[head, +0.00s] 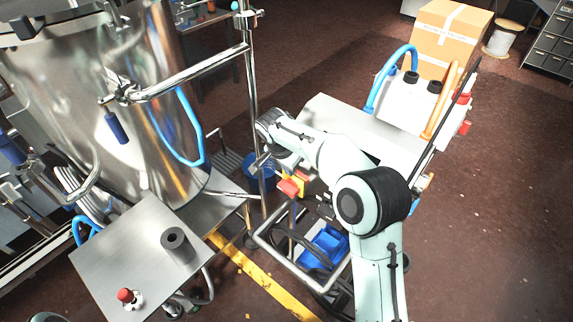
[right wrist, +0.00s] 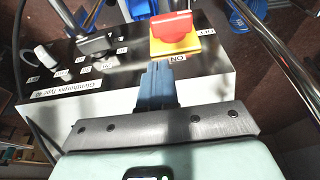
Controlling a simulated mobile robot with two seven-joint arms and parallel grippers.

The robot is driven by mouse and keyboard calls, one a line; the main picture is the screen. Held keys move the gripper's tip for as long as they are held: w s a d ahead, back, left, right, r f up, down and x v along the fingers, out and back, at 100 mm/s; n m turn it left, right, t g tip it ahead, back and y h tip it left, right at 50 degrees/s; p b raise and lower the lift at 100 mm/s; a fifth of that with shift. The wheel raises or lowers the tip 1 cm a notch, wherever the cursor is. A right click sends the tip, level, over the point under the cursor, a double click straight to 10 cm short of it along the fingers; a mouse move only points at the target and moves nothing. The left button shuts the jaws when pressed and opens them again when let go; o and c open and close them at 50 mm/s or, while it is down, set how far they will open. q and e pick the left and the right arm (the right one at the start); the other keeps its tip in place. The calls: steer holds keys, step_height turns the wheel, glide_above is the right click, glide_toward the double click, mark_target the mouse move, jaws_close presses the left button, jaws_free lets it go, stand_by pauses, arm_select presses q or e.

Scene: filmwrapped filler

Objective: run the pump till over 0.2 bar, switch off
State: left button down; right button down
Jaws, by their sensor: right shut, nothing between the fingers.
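A red rotary switch (right wrist: 172,27) sits on a yellow plate on a black panel in the right wrist view. An "ON" label lies at its near edge, and another label is at its right; I cannot tell for certain which way the knob points. In the head view the red switch (head: 290,187) shows on the cart below my right gripper (head: 261,161). My right gripper (right wrist: 160,72) is shut and empty, its blue fingertips just short of the yellow plate. No pressure reading is legible. My left gripper is out of view.
A white pump unit (head: 405,102) with blue and orange hoses stands on the cart. The large steel tank (head: 75,110) and its pipework are at left. A steel side table (head: 130,250) holds a dark cylinder (head: 177,245) and a red-capped item (head: 127,297).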

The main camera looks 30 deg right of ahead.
mark_target(294, 189)
steer(key=x, duration=0.7)
steer(key=a+x, duration=0.1)
steer(key=x, duration=0.2)
steer(key=shift+s+f, duration=0.15)
steer(key=shift+f, duration=0.2)
